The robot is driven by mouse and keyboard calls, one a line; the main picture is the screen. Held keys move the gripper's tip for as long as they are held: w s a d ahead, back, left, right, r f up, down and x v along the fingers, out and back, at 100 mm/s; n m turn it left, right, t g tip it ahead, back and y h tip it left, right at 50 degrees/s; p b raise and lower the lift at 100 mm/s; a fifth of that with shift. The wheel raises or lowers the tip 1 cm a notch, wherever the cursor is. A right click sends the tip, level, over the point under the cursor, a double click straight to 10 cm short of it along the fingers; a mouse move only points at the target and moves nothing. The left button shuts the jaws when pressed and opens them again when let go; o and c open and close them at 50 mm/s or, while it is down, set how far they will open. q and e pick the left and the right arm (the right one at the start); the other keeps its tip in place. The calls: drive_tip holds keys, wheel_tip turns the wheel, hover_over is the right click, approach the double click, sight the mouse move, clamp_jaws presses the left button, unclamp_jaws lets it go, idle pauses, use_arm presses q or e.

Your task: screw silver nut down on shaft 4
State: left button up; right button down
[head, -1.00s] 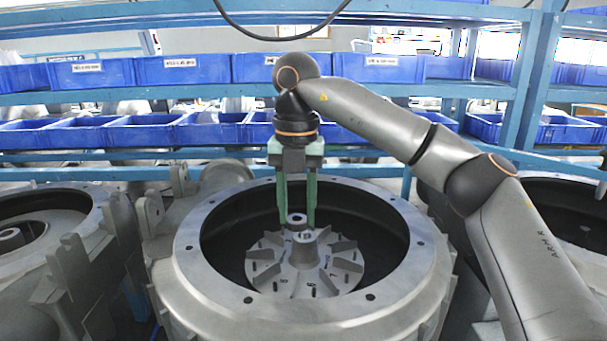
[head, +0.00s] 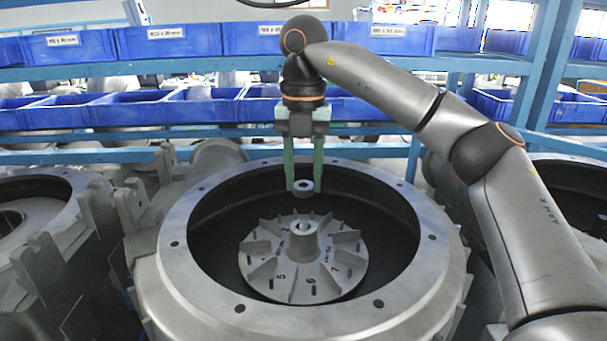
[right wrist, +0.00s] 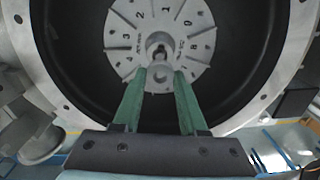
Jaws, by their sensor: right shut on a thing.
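My right gripper (head: 304,188) hangs over the middle blower housing (head: 207,293), fingers pointing down. Its green fingers are shut on a small silver nut (head: 303,187), a ring with a dark hole. Below it, apart from the nut, stands the hub with its shaft (head: 303,240), at the centre of a finned, numbered impeller (head: 262,268). In the right wrist view the nut (right wrist: 160,74) shows between the fingertips, just below the hub (right wrist: 160,48) in the picture. No label reading shaft 4 can be made out. My left gripper is not in view.
The housing's thick bolted rim surrounds the impeller, with a dark cavity between. Other housings stand at the left (head: 40,215) and right (head: 577,210). Blue shelving with bins (head: 180,107) runs behind.

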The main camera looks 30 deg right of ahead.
sight(303, 222)
drive_tip(key=shift+n, duration=0.4)
drive_tip(key=shift+f+b, duration=1.7)
drive_tip(key=shift+f, duration=0.7)
drive_tip(key=shift+f+b, duration=0.4)
drive_tip(key=shift+f, duration=0.45)
